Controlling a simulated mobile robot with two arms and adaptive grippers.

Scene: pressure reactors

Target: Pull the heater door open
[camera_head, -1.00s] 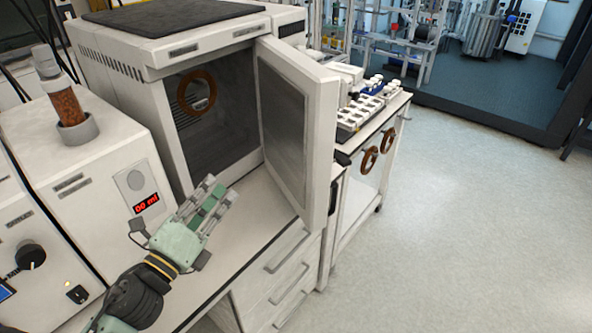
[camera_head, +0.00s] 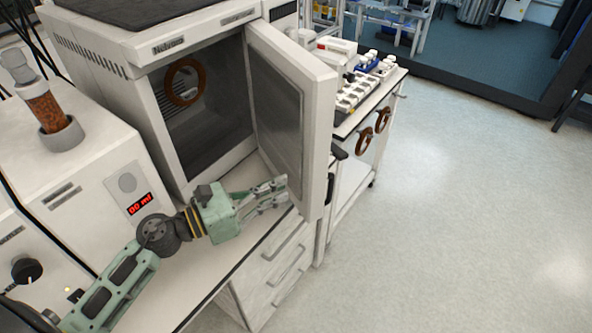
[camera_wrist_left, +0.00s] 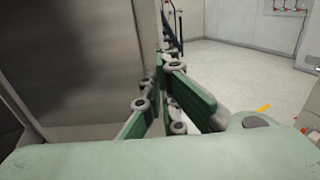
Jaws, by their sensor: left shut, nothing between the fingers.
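The heater (camera_head: 160,110) is a white box with a dark chamber. Its door (camera_head: 322,130) stands swung wide open to the right, and its grey inner panel (camera_head: 278,105) faces the chamber. My left gripper (camera_head: 284,190) is shut and empty. Its fingertips are at the low part of the door's inner side, close to the free edge; I cannot tell whether they touch it. In the left wrist view the green fingers (camera_wrist_left: 165,62) point ahead along the grey door panel (camera_wrist_left: 75,65) on the left. The right gripper is out of view.
A brown ring (camera_head: 185,82) shows in the heater's opening. A white device with a red display (camera_head: 140,203) stands left of my left arm. Drawers (camera_head: 275,270) are below the bench. A cart with trays (camera_head: 358,95) stands behind the door. The floor (camera_head: 450,220) at right is clear.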

